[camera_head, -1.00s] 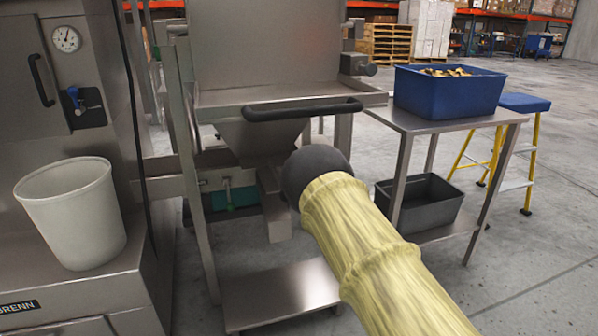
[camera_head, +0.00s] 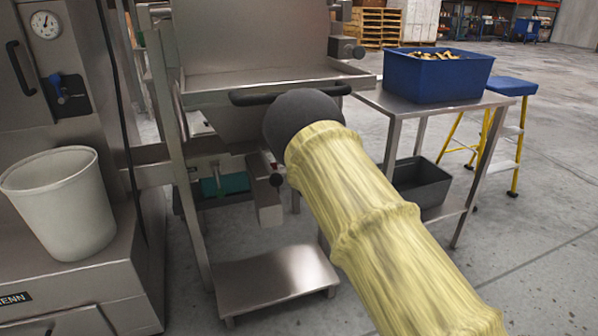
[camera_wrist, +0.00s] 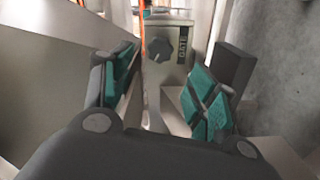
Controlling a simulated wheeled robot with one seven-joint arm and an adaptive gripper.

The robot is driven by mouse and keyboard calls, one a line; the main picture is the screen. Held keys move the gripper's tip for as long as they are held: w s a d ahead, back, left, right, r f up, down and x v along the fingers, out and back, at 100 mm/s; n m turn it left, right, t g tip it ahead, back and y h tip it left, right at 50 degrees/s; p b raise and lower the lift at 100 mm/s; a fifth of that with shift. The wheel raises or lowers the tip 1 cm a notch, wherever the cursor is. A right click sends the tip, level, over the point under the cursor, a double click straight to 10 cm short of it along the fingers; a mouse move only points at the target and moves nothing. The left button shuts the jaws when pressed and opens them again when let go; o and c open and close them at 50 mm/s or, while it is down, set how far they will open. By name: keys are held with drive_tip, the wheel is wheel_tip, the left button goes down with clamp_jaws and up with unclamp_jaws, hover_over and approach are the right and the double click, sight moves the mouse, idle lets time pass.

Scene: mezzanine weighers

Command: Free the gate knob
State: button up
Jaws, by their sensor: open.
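The gate knob (camera_wrist: 158,50) is a dark, lobed knob on the face of a metal box (camera_wrist: 170,73). A dark label reading GATE (camera_wrist: 183,44) is beside it on the right. In the wrist view my gripper (camera_wrist: 162,82) is open, with green-padded fingers left and right. The knob is ahead of the fingers, near the middle of the gap, and they look apart from it.
The steel hopper (camera_head: 215,122) has a black bar handle along its front. A white bucket (camera_head: 62,205) stands at left. A blue bin (camera_head: 436,78) is on the steel table (camera_head: 395,104), with a dark bin (camera_head: 420,188) below. A yellow step stool (camera_head: 516,155) stands at right.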

drive_tip(key=shift+v, duration=1.4)
drive_tip(key=s+d+f+m+g+h, duration=0.25)
drive_tip(key=s+d+f, duration=0.25)
drive_tip(key=s+f, duration=0.35)
drive_tip(key=s+d+f+m+g+h, duration=0.15)
drive_tip(key=s+d+f+m, duration=0.25)
drive_tip(key=s+d+f, duration=0.45)
drive_tip(key=s+d+f+m+g+h, duration=0.1)
drive_tip(key=s+d+f+m+g, duration=0.2)
drive_tip(key=s+f, duration=0.55)
drive_tip(key=s+d+f+m+g, duration=0.15)
drive_tip(key=s+f, duration=0.25)
drive_tip(key=s, duration=0.7)
drive_tip(key=s+d+f+m+g+h, duration=0.1)
drive_tip(key=s+f+m+g, duration=0.25)
drive_tip(key=s, duration=0.75)
drive_tip(key=s+d+f+m+g, duration=0.15)
drive_tip(key=s+f, duration=0.25)
drive_tip(key=s, duration=0.7)
drive_tip(key=s+a+r+m+g+p, duration=0.1)
drive_tip(key=s+r+m+g, duration=0.25)
drive_tip(key=s, duration=0.95)
wheel_tip(320, 180, up, 34)
drive_tip(key=p, duration=3.5)
drive_tip(key=shift+w+n, duration=0.2)
drive_tip(key=shift+n, duration=0.15)
